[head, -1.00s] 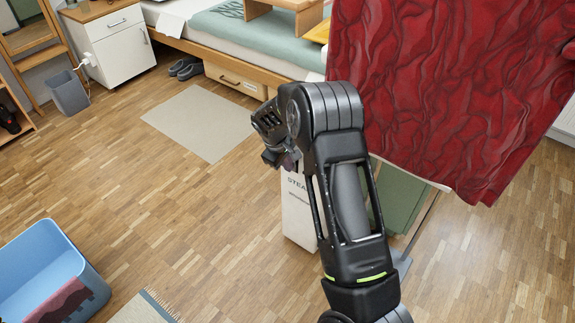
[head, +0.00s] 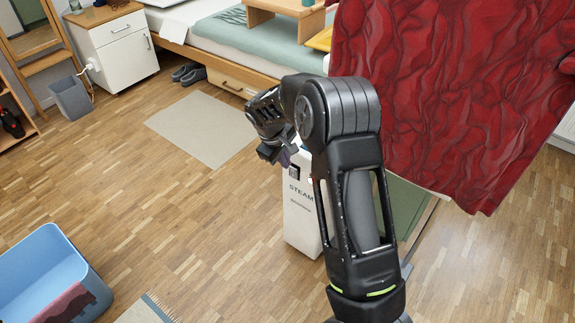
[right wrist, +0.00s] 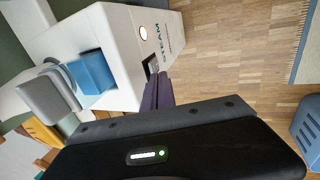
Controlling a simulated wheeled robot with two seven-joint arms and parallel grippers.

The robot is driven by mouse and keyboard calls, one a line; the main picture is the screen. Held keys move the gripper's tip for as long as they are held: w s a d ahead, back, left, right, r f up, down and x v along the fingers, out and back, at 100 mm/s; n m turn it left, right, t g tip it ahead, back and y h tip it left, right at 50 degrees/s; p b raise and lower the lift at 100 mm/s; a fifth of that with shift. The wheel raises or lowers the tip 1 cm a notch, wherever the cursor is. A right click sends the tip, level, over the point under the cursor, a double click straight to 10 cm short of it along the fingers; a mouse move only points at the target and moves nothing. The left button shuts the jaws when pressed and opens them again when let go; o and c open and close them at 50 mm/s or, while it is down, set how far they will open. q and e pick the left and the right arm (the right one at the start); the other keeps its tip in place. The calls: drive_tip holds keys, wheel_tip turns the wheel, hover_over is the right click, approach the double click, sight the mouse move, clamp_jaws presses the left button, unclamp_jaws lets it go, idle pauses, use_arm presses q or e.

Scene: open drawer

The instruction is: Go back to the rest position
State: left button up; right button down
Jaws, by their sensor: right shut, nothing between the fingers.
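My right gripper (head: 284,156) is shut and empty. In the head view it hangs at the end of my bent black arm, by the top of a white box marked STEAM (head: 300,205). In the right wrist view its dark purple fingers (right wrist: 158,92) are together in front of the box's white side (right wrist: 140,60); I cannot tell whether they touch it. The box also carries a blue block-like part (right wrist: 92,72) and a grey part (right wrist: 48,98). My arm hides part of the box in the head view. My left gripper is not in view.
A red crumpled cloth (head: 440,90) hangs right of my arm, with a green panel (head: 408,205) below it. A bed (head: 215,45), white cabinet (head: 122,50) and grey bin (head: 70,97) stand at the back. A blue tub (head: 75,270) is front left. Open wooden floor lies between.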

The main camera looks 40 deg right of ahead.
drive_tip(key=shift+a+r, duration=0.15)
drive_tip(key=shift+r, duration=0.2)
idle(0.3)
